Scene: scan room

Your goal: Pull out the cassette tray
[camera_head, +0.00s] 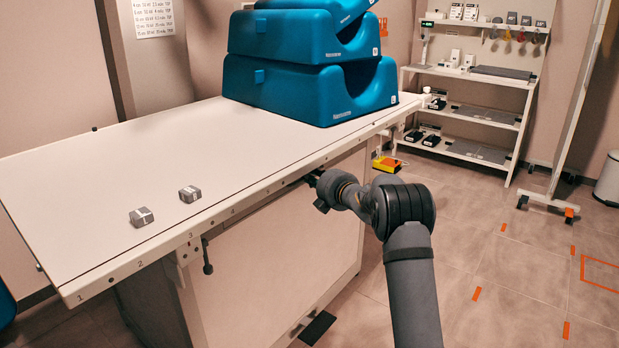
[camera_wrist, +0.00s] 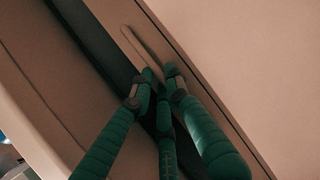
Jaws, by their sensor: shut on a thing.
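In the wrist view, the cassette tray (camera_wrist: 190,72) shows as a pale front panel beside a dark gap. A long rounded handle (camera_wrist: 137,46) runs along it, its upper end bare. The green fingers of my gripper (camera_wrist: 158,84) are closed together at the handle's lower end, and they hide that part of it. In the head view, my gripper (camera_head: 312,180) reaches in at the near long side of the table (camera_head: 100,185), just under the tabletop edge. The tray cannot be made out clearly there.
Two small grey blocks (camera_head: 141,216) (camera_head: 190,193) lie on the tabletop. Blue stacked cushions (camera_head: 310,90) stand at its far end. A dark knob (camera_head: 207,262) hangs below the near edge. A shelf rack (camera_head: 480,110) stands at the back. The floor (camera_head: 510,260) right of my arm is open.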

